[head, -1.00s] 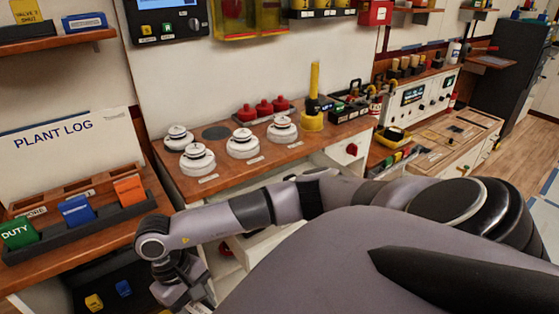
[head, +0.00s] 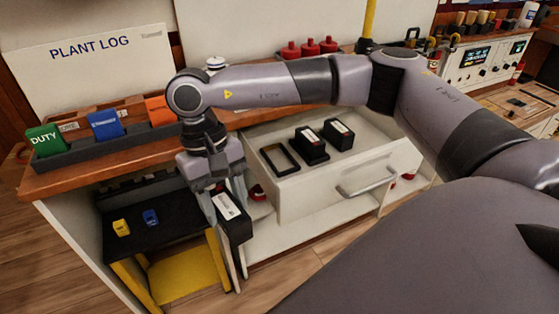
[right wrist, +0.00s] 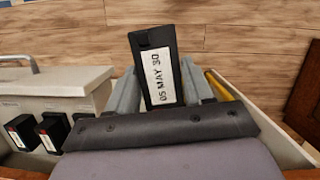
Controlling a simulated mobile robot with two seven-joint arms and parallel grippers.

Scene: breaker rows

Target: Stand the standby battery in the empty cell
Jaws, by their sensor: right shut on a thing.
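My right gripper (head: 227,208) is shut on a black battery (head: 236,224) with a white label, held in the air in front of the open cabinet, left of the drawer. The open white drawer (head: 330,185) holds two more black batteries, one in the middle (head: 311,147) and one at the right (head: 339,134). An empty black rectangular frame (head: 268,152) lies to their left. My left gripper is not in view.
The drawer's handle (head: 367,182) juts forward. The wooden counter (head: 90,172) with coloured binders is above.

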